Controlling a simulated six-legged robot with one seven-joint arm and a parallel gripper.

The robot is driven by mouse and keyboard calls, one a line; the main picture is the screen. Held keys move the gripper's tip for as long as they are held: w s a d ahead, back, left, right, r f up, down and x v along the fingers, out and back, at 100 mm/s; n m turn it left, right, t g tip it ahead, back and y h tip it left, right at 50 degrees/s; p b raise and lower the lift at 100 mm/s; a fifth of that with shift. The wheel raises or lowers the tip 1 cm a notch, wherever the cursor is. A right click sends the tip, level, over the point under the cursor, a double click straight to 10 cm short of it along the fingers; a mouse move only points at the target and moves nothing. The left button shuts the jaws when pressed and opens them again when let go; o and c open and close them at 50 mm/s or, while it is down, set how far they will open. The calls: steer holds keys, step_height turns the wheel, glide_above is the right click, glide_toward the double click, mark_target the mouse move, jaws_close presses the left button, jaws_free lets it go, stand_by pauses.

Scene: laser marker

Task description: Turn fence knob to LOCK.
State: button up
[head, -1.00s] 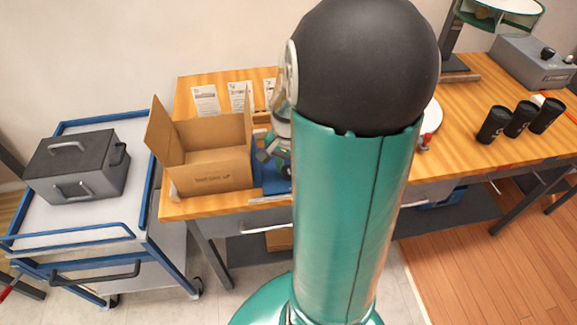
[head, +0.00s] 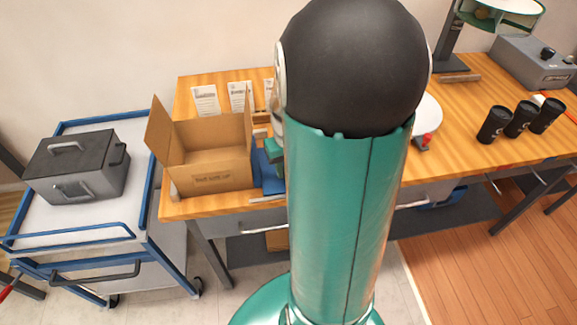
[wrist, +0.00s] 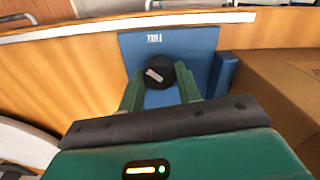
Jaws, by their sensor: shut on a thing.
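The fence knob (wrist: 156,74) is a round black knob with a pale pointer bar, seen in the wrist view on a blue plate (wrist: 203,43) with small white lettering at its far edge. The pointer bar lies slantwise. My gripper (wrist: 158,84) has its two green fingers on either side of the knob and is shut on it. I cannot read the lettering. In the head view the blue fixture (head: 268,181) shows beside the cardboard box, and my arm hides the knob.
An open cardboard box (head: 205,168) stands close beside the blue fixture. A white round plate (head: 427,115) and several black cups (head: 519,122) stand farther right on the wooden bench (head: 462,125). A trolley (head: 75,200) with a grey case (head: 75,167) is at the left.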

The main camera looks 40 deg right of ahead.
steer(key=n, duration=1.1)
steer(key=shift+n, duration=1.6)
steer(key=o, duration=1)
steer(key=shift+c, duration=0.2)
steer(key=shift+r, duration=0.1)
step_height(320, 180, up, 14)
